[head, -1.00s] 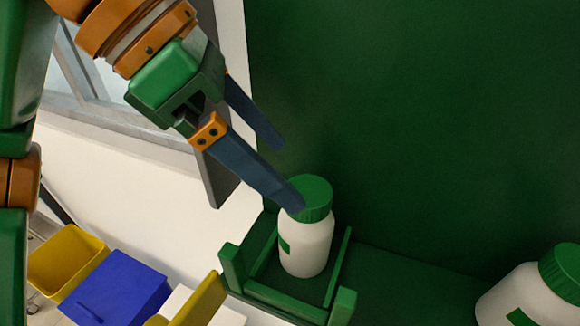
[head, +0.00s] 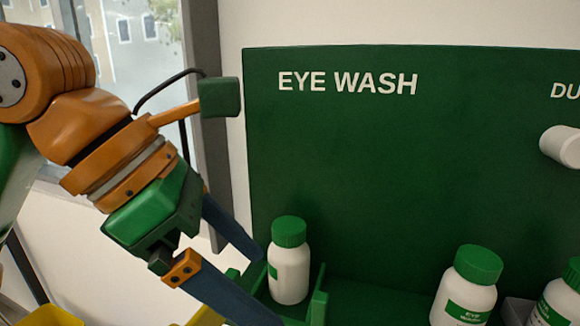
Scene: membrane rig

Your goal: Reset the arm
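My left arm comes in from the left, and its gripper (head: 262,288) has two long blue fingers spread apart with a gap between them. A white bottle with a green cap (head: 289,262) stands upright in a green holder (head: 318,300) to the right of the fingers. The far finger ends close to the bottle's left side; I cannot tell whether it touches. The near finger runs down toward the bottom edge in front of the holder. Nothing shows between the fingers. My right gripper is not in view.
A green board (head: 400,170) reading "EYE WASH" stands behind the holder. Two more white bottles with green caps, one upright (head: 466,290) and one at the right edge (head: 562,295), stand to the right. A white cylinder (head: 562,146) sticks out from the board. A window is at the upper left.

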